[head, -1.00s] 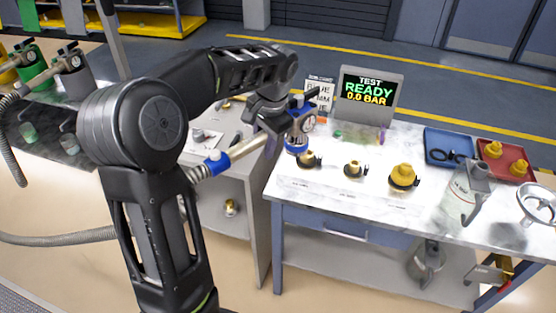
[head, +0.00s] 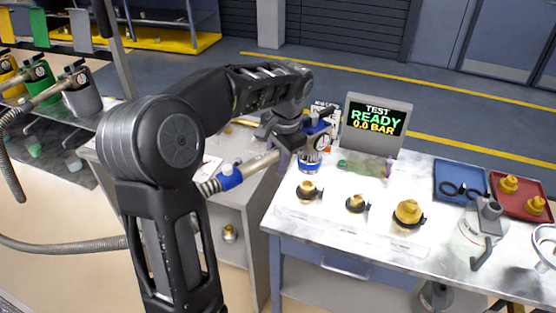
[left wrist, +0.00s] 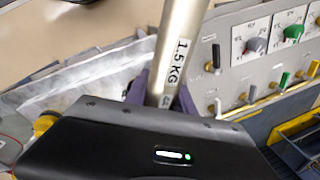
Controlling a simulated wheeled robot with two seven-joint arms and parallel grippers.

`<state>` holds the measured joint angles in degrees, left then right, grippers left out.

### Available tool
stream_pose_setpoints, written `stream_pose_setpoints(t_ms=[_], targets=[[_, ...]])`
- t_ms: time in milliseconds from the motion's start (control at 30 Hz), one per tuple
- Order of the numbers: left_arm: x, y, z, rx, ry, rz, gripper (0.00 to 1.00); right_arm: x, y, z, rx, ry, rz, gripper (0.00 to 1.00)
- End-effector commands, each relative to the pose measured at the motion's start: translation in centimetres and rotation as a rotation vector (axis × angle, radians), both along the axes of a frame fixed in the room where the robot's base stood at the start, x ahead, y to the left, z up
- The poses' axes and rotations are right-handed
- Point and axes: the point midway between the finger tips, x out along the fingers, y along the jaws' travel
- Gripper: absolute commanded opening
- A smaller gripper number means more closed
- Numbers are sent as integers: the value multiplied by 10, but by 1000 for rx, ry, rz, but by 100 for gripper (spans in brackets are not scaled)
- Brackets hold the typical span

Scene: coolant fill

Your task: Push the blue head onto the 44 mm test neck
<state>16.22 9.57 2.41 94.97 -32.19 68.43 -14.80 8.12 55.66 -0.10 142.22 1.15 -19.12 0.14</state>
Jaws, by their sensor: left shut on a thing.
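The blue head (head: 312,158), with a gauge and a silver tube, hangs over the left part of the bench, above and behind the left-hand test neck (head: 308,190), apart from it. Two more necks stand to the right: a small one (head: 356,203) and a larger yellow one (head: 408,212). Their size labels are too small to read. My left gripper (head: 284,150) is shut on the head's tube. In the left wrist view its fingers (left wrist: 163,90) flank the silver tube (left wrist: 182,40), marked 1.5 KG. My right gripper is out of view.
A test display (head: 376,118) reading READY, 0.0 BAR stands at the back, beside a partly hidden white card (head: 325,108). A blue tray (head: 450,172), a red tray (head: 530,203) and a clear jug (head: 475,235) are at the right. A hose (head: 60,242) trails left.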

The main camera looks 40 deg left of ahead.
Motion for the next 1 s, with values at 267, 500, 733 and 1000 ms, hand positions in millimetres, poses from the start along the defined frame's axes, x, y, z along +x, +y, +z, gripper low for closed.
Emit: stream_pose_setpoints(t_ms=[267, 500, 733, 1000], targets=[[0, 0, -19, 0, 1, -1, 0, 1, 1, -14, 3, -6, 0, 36], [0, 0, -38, 0, 0, 0, 0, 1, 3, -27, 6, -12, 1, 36], [0, 0, -53, 0, 0, 0, 0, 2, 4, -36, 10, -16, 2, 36], [0, 0, -58, 0, 0, 0, 0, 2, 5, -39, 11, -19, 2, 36]])
